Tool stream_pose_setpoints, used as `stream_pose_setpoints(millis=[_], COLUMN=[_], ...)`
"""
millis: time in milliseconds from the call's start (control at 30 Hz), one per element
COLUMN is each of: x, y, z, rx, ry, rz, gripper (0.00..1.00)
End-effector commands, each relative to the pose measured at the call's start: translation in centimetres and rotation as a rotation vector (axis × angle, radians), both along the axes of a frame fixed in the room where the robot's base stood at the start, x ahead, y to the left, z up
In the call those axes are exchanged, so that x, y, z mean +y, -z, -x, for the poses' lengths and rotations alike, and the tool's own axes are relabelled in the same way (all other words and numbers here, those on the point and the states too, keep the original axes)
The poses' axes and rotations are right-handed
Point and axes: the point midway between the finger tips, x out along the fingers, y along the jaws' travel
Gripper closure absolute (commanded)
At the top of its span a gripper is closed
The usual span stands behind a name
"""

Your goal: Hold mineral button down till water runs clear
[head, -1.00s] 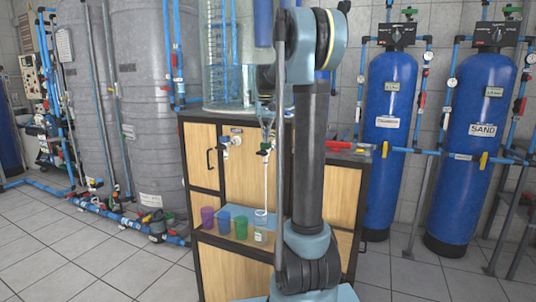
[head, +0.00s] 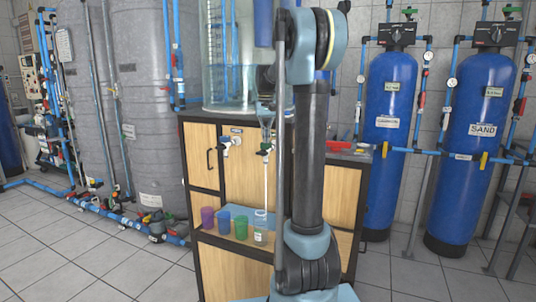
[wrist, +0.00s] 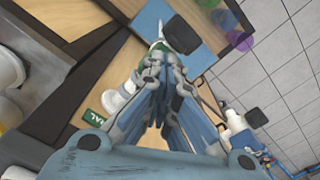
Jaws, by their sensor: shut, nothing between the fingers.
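A tap with a green part (head: 265,150) sits on the front of the wooden cabinet (head: 200,145). A whitish stream (head: 266,185) runs from it down to a clear jar with a green label (head: 260,228). My gripper (head: 267,122) is shut and points down just above this tap. In the wrist view its closed fingertips (wrist: 154,60) overlap a green part; I cannot tell whether they press it. A green label (wrist: 110,102) ending in "AL" shows beside the fingers. A second tap, white with a blue part (head: 225,142), is to the left.
A purple cup (head: 207,217), a blue cup (head: 224,222) and a green cup (head: 241,227) stand left of the jar on the cabinet ledge. A clear tank (head: 228,75) stands on top. A red object (head: 343,146) lies on the right of the top.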

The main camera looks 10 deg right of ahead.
Motion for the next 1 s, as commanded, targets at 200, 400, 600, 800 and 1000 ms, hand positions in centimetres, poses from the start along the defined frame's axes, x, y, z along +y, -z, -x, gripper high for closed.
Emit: stream_pose_setpoints(millis=[200, 400, 600, 800, 1000], x=[0.0, 0.0, 0.0, 0.0, 0.0], y=[0.0, 0.0, -0.4, -3.9, -5.9], z=[0.0, 0.0, 0.0, 0.0, 0.0], rx=[0.0, 0.0, 0.0, 0.0, 0.0], ry=[0.0, 0.0, 0.0, 0.0, 0.0], rz=[0.0, 0.0, 0.0, 0.0, 0.0], gripper=[1.0, 1.0, 1.0, 1.0, 1.0])
